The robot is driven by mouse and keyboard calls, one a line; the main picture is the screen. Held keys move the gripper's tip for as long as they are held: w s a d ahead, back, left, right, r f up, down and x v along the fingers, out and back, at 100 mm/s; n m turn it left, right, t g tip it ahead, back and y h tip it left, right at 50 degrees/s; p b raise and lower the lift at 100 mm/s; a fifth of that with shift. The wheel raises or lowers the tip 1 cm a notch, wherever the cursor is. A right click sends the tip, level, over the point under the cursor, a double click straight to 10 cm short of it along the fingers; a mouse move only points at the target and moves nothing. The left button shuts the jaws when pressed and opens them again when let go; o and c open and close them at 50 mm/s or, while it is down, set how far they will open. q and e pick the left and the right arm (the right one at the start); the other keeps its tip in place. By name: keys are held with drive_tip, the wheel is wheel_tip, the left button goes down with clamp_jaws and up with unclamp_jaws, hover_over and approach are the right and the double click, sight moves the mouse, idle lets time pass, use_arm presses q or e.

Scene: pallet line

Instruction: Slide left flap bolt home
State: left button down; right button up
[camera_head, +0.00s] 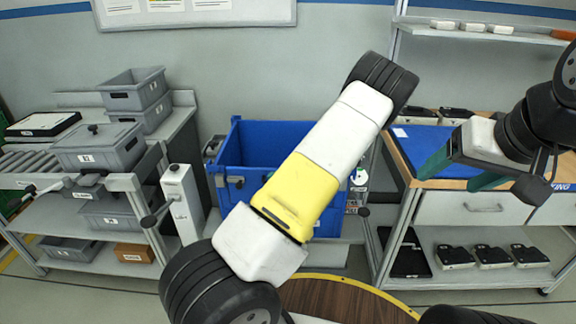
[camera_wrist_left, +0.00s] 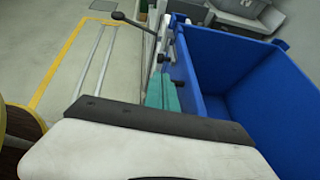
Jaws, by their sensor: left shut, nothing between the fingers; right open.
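The blue crate (camera_head: 262,140) stands beyond my left arm, and its wall fills the right of the left wrist view (camera_wrist_left: 235,110). A small dark fitting (camera_head: 236,182), perhaps the left flap bolt, is on its front wall at the left; its position along its travel is unclear. My left gripper (camera_wrist_left: 162,92) is shut and empty, its green fingers beside the crate's outer wall. Dark knobs (camera_wrist_left: 161,58) show just beyond the fingertips; whether they touch is unclear. My left arm hides most of that gripper in the head view. My right gripper (camera_head: 450,172) is open and empty, by the right bench.
A white post (camera_head: 182,205) with a black-knobbed lever stands left of the crate. Grey lidded bins (camera_head: 100,147) stand on the left rack. The right bench (camera_head: 400,150) has a blue mat. A round wooden top (camera_head: 335,302) lies at the front.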

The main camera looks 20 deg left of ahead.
sight(239, 187)
use_arm(q)
drive_tip(key=x, duration=1.1)
drive_tip(key=shift+s, duration=0.1)
drive_tip(key=shift+s+a+r, duration=0.1)
drive_tip(key=shift+s+a, duration=0.15)
drive_tip(key=shift+a, duration=0.75)
drive_tip(key=shift+s+a, duration=0.25)
drive_tip(key=shift+a, duration=0.75)
drive_tip(key=shift+d+r, duration=0.15)
drive_tip(key=shift+d, duration=0.05)
drive_tip(key=v, duration=1.3)
drive_tip(key=shift+w+d, duration=0.2)
drive_tip(key=shift+d, duration=0.2)
